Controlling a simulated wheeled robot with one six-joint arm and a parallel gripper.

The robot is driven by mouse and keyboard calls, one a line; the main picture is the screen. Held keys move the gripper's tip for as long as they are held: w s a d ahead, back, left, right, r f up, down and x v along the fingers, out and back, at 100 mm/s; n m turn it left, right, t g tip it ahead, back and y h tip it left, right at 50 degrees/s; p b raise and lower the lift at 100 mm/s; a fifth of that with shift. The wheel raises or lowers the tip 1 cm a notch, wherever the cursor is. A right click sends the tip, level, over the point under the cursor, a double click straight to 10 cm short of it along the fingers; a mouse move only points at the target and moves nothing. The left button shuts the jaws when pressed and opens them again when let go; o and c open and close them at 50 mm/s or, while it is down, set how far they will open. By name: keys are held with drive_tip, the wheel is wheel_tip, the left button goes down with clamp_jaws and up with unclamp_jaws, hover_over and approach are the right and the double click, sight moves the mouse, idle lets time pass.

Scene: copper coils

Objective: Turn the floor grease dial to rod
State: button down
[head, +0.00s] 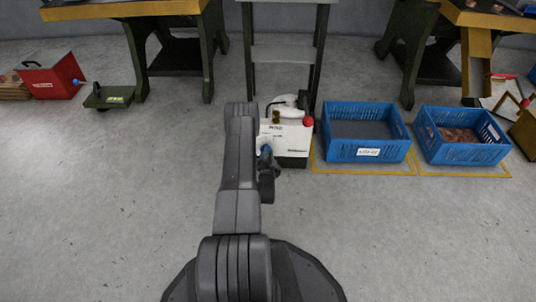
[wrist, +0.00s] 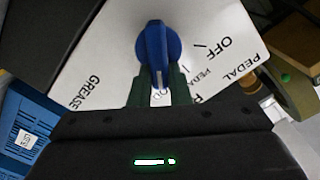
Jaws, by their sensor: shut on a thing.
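The blue dial (wrist: 155,45) sits on the white face (wrist: 110,50) of a floor box, which also shows in the head view (head: 292,143). In the wrist view the face carries the words GREASE, OFF and PEDAL, and partly hidden letters that look like ROD below the dial. The dial's bar stands nearly upright in the picture, its lower end toward those letters. Which end is its pointer I cannot tell. My gripper (wrist: 158,85) has its dark green fingers shut on the dial's lower part. In the head view the blue dial (head: 265,152) is partly covered by my gripper (head: 266,165).
A red knob (head: 308,122) stands on the box's right corner. Blue crates (head: 368,150) and (head: 463,153) stand to the right inside yellow floor lines. A grey stand (head: 288,55) rises behind the box. A red case (head: 50,80) lies far left.

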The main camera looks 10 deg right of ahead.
idle(0.3)
drive_tip(key=c, duration=1.4)
unclamp_jaws()
drive_tip(key=shift+o, duration=0.2)
drive_tip(key=shift+s, duration=0.1)
drive_tip(key=p+v, duration=0.4)
drive_tip(key=v, duration=0.9)
drive_tip(key=shift+s+a+p, duration=0.15)
drive_tip(key=shift+s+p, duration=0.15)
drive_tip(key=shift+s, duration=0.05)
drive_tip(key=shift+w, duration=0.1)
drive_tip(key=b+x, duration=0.4)
drive_tip(key=x, duration=0.9)
drive_tip(key=shift+w+b, duration=0.3)
drive_tip(key=shift+w, duration=0.05)
